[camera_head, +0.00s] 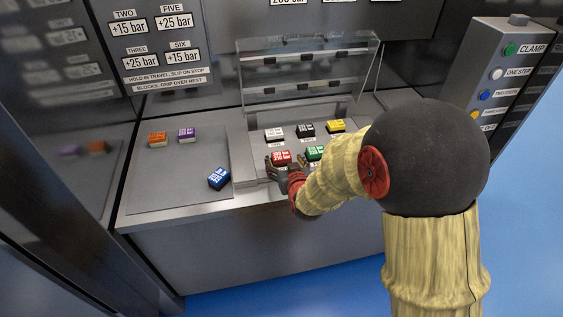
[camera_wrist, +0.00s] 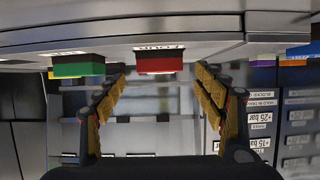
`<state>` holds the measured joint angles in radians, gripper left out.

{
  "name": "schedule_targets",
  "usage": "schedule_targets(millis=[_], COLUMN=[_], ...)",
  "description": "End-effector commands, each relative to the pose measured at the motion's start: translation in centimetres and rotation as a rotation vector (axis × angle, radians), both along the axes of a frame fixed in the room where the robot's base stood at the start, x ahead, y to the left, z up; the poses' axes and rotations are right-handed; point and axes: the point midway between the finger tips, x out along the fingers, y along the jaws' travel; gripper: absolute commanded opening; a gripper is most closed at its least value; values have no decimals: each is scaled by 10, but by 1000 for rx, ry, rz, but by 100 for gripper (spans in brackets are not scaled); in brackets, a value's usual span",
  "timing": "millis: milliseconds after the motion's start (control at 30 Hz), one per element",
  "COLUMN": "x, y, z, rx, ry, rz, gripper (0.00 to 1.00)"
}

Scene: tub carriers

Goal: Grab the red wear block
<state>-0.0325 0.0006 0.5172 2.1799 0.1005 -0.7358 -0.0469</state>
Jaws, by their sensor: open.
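The red wear block (camera_head: 281,157) sits in the front row of the tray area, at its left. In the wrist view the red block (camera_wrist: 160,66) shows upside down, between and ahead of the two fingers. My gripper (camera_head: 285,165) is open and reaches in from the right, close to the red block. The wrist view shows the fingers (camera_wrist: 158,85) spread with a gap on both sides of the block. Whether a finger touches it I cannot tell. The green block (camera_head: 316,153) stands just right of the red one, and also shows in the wrist view (camera_wrist: 79,70).
White (camera_head: 274,134), black (camera_head: 305,130) and yellow (camera_head: 336,126) blocks stand in the row behind. A raised clear cover (camera_head: 308,68) stands at the back. Orange (camera_head: 158,139), purple (camera_head: 187,134) and blue (camera_head: 219,178) blocks lie on the left plate. A button box (camera_head: 500,75) is at the right.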

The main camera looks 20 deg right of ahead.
Motion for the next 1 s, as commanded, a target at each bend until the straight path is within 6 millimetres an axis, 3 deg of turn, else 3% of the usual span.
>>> schedule_targets(millis=[200,533,1000], x=[28,34,34], y=[-1,-1,-1], z=[-13,-13,-13], rx=[0,0,0], ry=[1,0,0], rz=[0,0,0], gripper=[70,70,43])
